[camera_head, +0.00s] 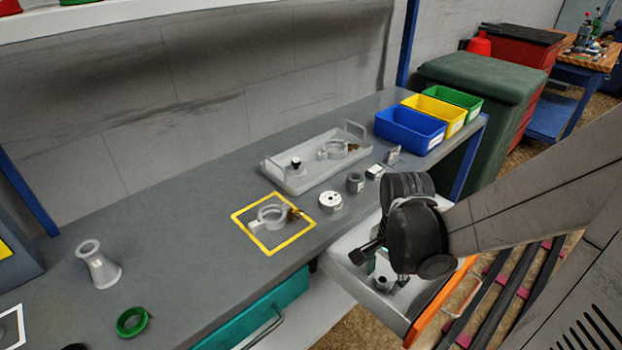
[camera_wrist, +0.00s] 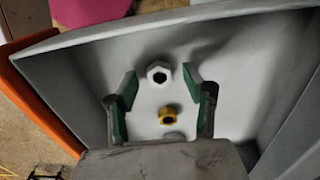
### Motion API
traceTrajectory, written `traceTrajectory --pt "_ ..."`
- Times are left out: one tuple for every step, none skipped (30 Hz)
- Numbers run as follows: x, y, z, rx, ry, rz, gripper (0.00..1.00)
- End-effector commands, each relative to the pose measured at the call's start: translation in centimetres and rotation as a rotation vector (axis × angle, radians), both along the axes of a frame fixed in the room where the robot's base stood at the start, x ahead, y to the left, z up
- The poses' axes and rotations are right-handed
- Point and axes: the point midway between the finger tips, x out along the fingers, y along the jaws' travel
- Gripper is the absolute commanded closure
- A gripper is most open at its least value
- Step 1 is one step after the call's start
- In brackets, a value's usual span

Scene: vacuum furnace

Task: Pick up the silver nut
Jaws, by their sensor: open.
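A silver hex nut (camera_wrist: 160,72) with a dark hole lies on the light floor of an open drawer (camera_wrist: 232,62). A smaller yellow nut (camera_wrist: 167,115) lies closer to the gripper body. My gripper (camera_wrist: 161,84) is open, its green-padded fingers to the left and right of the nuts. The silver nut is near the fingertip line, with no visible contact; the height between them is hard to judge. In the head view, my gripper (camera_head: 374,262) points down into the orange-fronted drawer (camera_head: 345,278). A grey piece (camera_head: 383,282) shows below it, partly hidden.
The drawer walls surround the gripper closely. On the table (camera_head: 190,235) above stand a grey tray (camera_head: 298,185), several small metal parts and a clamp (camera_head: 268,217) inside a yellow square. Blue (camera_head: 408,130), yellow and green bins stand at the far end.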

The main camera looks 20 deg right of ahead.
Motion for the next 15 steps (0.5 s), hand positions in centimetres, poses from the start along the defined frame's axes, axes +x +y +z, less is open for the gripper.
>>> traceTrajectory --pt "0.0 0.01 -0.48 0.0 0.0 0.0 0.54" --pt "-0.01 0.01 -0.59 0.0 0.0 0.0 0.54" --pt "-0.02 0.01 -0.68 0.0 0.0 0.0 0.54" --pt "-0.03 0.01 -0.7 0.0 0.0 0.0 0.54" --pt "-0.03 0.01 -0.71 0.0 0.0 0.0 0.54" --pt "-0.03 0.01 -0.69 0.0 0.0 0.0 0.54" --pt "-0.03 0.01 -0.67 0.0 0.0 0.0 0.54" --pt "-0.03 0.01 -0.65 0.0 0.0 0.0 0.54" --pt "-0.03 0.01 -0.65 0.0 0.0 0.0 0.54" --pt "-0.03 0.01 -0.64 0.0 0.0 0.0 0.54" --pt "-0.03 0.01 -0.64 0.0 0.0 0.0 0.58" --pt "-0.03 0.01 -0.64 0.0 0.0 0.0 0.63" --pt "-0.03 0.01 -0.64 0.0 0.0 0.0 0.67" --pt "-0.03 0.01 -0.64 0.0 0.0 -0.001 0.71" --pt "-0.03 0.01 -0.64 0.0 0.0 -0.001 0.77"
